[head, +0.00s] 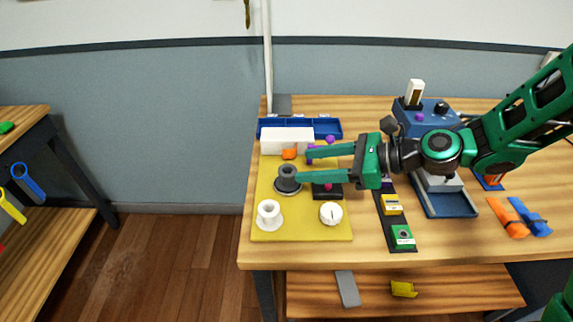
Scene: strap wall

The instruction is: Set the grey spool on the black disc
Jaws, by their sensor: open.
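The grey spool (287,172) stands upright on the yellow board, left of my gripper. A dark round base (287,188) shows beneath it; I cannot tell clearly whether this is the black disc or the spool's own lower flange. My gripper (303,162) is open and empty. Its two green fingers point left, and the nearer fingertip lies just right of the spool in the picture. I cannot tell whether it touches the spool.
The yellow board (300,233) also bears a white spool (268,215), a white knob (331,213), a white block (284,142) and a black square (325,192). A blue tray (331,126) lies behind. A blue machine (442,205) stands right, under my arm.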

